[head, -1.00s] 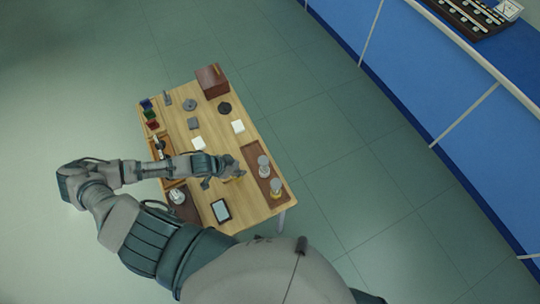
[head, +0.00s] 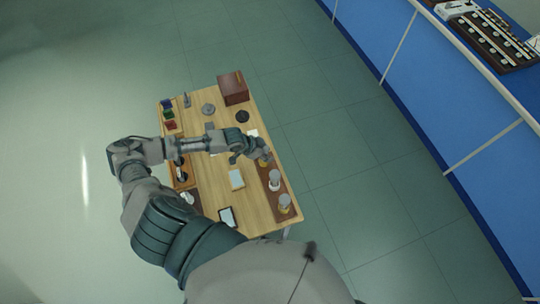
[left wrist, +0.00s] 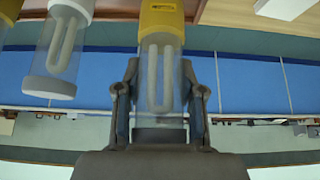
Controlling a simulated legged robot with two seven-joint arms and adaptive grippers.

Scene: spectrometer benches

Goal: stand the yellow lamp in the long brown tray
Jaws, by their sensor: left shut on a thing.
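The yellow lamp (left wrist: 162,50), a clear tube with a yellow base, is between the fingers of my left gripper (left wrist: 160,95) in the left wrist view. The gripper is shut on its glass part. In the head view my left gripper (head: 257,154) is over the far end of the long brown tray (head: 265,174), with the lamp's yellow (head: 263,162) showing beside the fingers. I cannot tell whether its base touches the tray. A white-based lamp (head: 274,178) and an amber-based lamp (head: 285,202) stand farther along the tray. My right gripper is out of view.
The white-based lamp also shows close on the left in the wrist view (left wrist: 60,45). A white pad (head: 236,179) and a dark-framed tablet (head: 228,216) lie on the wooden table (head: 255,208). A brown box (head: 233,88) stands at the far end. A blue bench (head: 440,100) is across the aisle.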

